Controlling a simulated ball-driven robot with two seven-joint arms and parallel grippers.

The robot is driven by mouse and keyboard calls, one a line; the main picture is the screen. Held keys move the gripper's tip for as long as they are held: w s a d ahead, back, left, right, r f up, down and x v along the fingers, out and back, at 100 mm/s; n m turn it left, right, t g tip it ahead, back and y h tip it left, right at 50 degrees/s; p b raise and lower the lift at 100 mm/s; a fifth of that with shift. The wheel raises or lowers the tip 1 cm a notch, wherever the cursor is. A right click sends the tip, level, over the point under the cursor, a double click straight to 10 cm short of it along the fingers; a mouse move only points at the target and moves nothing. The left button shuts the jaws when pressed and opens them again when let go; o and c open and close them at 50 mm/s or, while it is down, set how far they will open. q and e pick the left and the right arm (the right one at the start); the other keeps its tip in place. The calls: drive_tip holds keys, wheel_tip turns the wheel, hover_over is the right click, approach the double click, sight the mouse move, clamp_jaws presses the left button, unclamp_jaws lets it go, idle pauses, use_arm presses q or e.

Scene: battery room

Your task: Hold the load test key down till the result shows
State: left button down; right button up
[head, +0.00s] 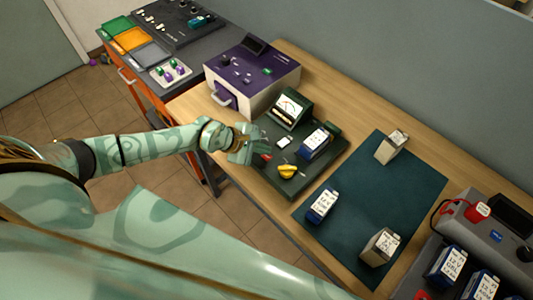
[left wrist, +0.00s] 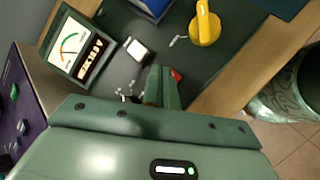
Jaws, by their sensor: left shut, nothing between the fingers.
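The dark green battery tester (head: 312,176) lies on the wooden bench with a blue and white battery (head: 315,143) on it. Its meter (head: 290,106) stands tilted at the back; the meter face (left wrist: 70,45) shows coloured arcs in the left wrist view. A white square piece (head: 284,141), also seen in the left wrist view (left wrist: 138,50), sits before the meter. A yellow knob (head: 288,171) is at the front. My left gripper (head: 257,150) is shut and empty over the tester's left edge, fingertips (left wrist: 162,72) beside a small red part (left wrist: 177,75). Contact is unclear. My right gripper is out of view.
A purple-topped box (head: 250,70) stands left of the tester. A dark green mat (head: 350,220) to the right carries several batteries, one of them blue (head: 322,204). A grey unit with a red clamp (head: 477,211) is at the far right.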

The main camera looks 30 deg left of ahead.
sight(263, 157)
use_arm(q)
wheel_tip(263, 157, up, 5)
drive_tip(key=p, duration=0.4)
drive_tip(key=shift+p, duration=0.35)
idle(0.3)
